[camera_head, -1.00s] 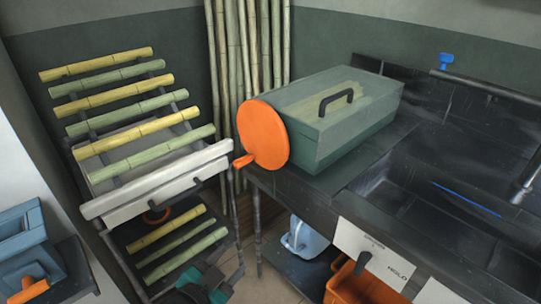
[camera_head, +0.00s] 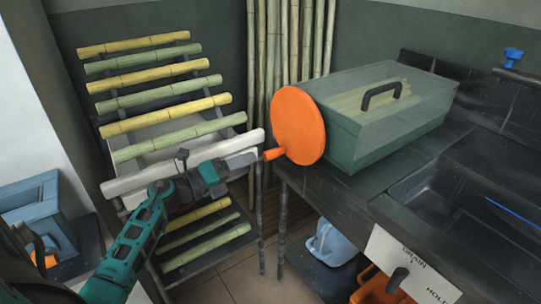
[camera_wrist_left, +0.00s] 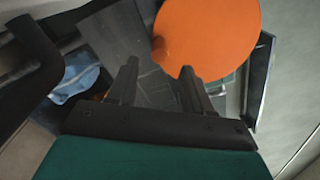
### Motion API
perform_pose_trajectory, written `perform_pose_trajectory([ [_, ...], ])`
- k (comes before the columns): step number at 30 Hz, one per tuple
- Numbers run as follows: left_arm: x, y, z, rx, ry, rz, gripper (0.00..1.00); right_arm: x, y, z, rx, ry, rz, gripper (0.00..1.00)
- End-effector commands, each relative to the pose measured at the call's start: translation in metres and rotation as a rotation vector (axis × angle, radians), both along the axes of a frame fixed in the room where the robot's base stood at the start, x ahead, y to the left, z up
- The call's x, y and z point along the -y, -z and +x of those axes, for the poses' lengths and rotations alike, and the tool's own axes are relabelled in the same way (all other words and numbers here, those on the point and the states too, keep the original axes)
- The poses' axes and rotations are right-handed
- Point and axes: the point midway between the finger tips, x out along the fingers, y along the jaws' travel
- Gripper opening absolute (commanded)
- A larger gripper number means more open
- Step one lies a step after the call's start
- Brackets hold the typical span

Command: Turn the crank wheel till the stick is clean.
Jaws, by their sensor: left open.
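The orange crank wheel (camera_head: 299,125) is mounted on the left end of the green press box (camera_head: 385,140). Its orange handle (camera_head: 274,153) sticks out at the wheel's lower left. Pale green-yellow cane (camera_head: 372,97) shows through the box's see-through top. My left gripper (camera_head: 257,158) reaches in from the left, with its fingertips close to the handle. In the left wrist view, the two fingers (camera_wrist_left: 158,74) are apart and point at the wheel (camera_wrist_left: 212,38). I cannot tell whether they touch the handle. My right gripper is out of view.
A rack of yellow and green canes (camera_head: 160,84) stands at the left behind my arm. The press stands on a dark counter (camera_head: 385,190) with a sink at right. A light-blue jug (camera_head: 330,243) sits below. A blue device (camera_head: 35,210) is at far left.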

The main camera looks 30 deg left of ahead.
Motion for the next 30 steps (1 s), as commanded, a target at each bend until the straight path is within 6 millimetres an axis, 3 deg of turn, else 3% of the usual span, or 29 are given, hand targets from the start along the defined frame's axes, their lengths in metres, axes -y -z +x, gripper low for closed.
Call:
perform_pose_trajectory([
  [6,0.018,0.0,0.043,0.003,0.0,-0.004,0.5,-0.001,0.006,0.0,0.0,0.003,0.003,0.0],
  [12,0.028,0.0,0.067,0.001,-0.001,-0.004,0.5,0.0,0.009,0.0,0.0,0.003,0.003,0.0],
  [25,0.032,0.0,0.077,0.0,0.0,-0.003,0.5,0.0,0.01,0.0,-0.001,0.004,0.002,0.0],
  [30,0.032,0.0,0.076,0.0,0.0,-0.003,0.35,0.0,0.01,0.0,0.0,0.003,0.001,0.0],
])
